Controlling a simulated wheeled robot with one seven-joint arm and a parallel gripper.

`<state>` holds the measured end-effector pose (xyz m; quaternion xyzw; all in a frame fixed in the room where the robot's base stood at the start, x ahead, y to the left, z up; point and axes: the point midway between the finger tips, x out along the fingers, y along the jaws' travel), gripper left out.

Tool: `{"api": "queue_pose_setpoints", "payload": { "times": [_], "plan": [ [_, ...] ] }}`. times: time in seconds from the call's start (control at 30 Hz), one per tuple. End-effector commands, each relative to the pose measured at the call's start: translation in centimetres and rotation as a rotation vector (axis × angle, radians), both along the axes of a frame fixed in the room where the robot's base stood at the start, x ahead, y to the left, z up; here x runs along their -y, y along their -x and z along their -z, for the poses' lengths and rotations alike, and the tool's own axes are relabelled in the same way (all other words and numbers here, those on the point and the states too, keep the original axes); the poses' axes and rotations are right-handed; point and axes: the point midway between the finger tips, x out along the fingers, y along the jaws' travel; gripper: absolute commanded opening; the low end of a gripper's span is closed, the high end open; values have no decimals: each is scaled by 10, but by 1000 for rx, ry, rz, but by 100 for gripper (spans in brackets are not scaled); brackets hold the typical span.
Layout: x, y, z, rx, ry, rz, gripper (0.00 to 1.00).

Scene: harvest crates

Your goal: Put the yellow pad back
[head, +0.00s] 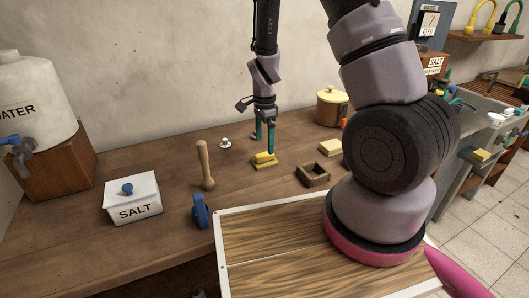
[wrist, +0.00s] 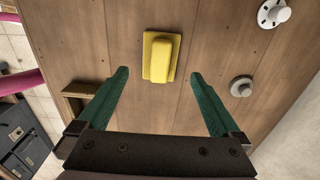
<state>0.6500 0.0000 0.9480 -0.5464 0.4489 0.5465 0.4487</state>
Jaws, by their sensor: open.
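The yellow pad (head: 264,159) lies on the wooden counter, a raised yellow block on a flat yellow base. It also shows in the wrist view (wrist: 162,57), ahead of my gripper and roughly centred between the fingers. My gripper (head: 264,138), with green fingers, is open and empty above the pad in the head view. In the wrist view its fingertips (wrist: 158,75) stand wide apart, one to each side of the pad, with no visible contact. A small open wooden box (head: 312,175) stands to the right of the pad; its edge shows in the wrist view (wrist: 76,98).
A wooden pestle (head: 206,166), a blue object (head: 201,211) and a salt box (head: 133,199) stand to the left. A pale block (head: 330,147) and a lidded yellow pot (head: 331,106) are to the right. A small white knobbed item (head: 225,143) sits behind.

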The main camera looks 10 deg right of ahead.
Motion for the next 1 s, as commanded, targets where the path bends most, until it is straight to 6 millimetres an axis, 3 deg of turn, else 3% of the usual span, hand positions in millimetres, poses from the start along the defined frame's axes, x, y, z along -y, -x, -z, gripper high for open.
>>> {"api": "queue_pose_setpoints", "payload": {
  "times": [0.2, 0.53, 0.63, 0.77, 1.0],
  "plan": [
    [-1, -1, -40, 3, -1, -2, 100],
    [0, 0, -58, 3, -4, -4, 100],
    [1, 0, -73, 21, -23, -29, 100],
    [4, 3, -116, 74, -70, -107, 100],
    [17, 26, -209, 219, -131, -319, 100]
  ]
}}
